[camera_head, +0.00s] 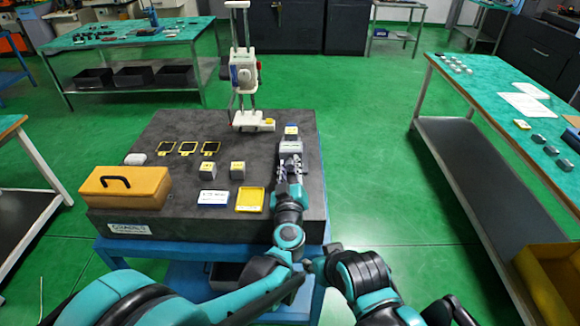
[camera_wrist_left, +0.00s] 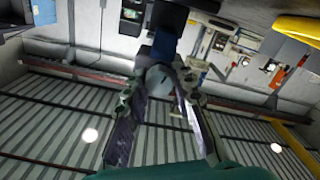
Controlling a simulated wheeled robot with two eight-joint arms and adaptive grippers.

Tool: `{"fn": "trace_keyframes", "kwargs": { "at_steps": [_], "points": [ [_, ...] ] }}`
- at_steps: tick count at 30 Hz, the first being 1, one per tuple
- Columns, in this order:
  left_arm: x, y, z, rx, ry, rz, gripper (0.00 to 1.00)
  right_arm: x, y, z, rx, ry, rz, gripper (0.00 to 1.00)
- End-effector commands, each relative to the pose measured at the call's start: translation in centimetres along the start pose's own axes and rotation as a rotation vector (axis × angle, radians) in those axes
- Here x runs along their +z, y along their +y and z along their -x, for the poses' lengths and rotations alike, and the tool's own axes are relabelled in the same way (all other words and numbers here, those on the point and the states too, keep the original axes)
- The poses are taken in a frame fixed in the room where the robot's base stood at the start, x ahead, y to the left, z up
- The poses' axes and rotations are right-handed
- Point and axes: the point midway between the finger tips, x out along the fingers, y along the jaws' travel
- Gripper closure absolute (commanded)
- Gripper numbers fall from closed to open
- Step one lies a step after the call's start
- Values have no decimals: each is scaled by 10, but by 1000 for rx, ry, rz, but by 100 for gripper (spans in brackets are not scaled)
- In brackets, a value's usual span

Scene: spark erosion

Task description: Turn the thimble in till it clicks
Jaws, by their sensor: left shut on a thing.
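My left gripper (camera_head: 291,170) reaches over the right part of the dark stone plate (camera_head: 150,215). In the left wrist view, its two fingers (camera_wrist_left: 162,95) are closed around a small round grey part, apparently the thimble (camera_wrist_left: 158,77). A dark blue block shows just beyond that part. In the head view, a grey piece (camera_head: 291,147) sits at the gripper's tips, and the gripper hides much of what it holds. My right arm is folded at the bottom of the head view; I cannot make out its gripper.
On the plate are a yellow case (camera_head: 125,187), a yellow tray (camera_head: 250,200), a white-blue card (camera_head: 214,197), two small blocks, black-yellow frames and a tall white stand (camera_head: 243,75). A small blue-yellow piece (camera_head: 291,131) lies beyond the gripper. A green-topped bench (camera_head: 490,88) stands right.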

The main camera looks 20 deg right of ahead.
Motion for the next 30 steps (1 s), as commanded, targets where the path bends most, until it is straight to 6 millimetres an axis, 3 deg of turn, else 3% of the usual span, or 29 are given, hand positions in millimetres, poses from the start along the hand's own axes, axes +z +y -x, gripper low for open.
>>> {"fn": "trace_keyframes", "kwargs": {
  "at_steps": [30],
  "points": [
    [2,1,1,1,-1,-963,100,0,0,0,0,0,0,60]
  ]
}}
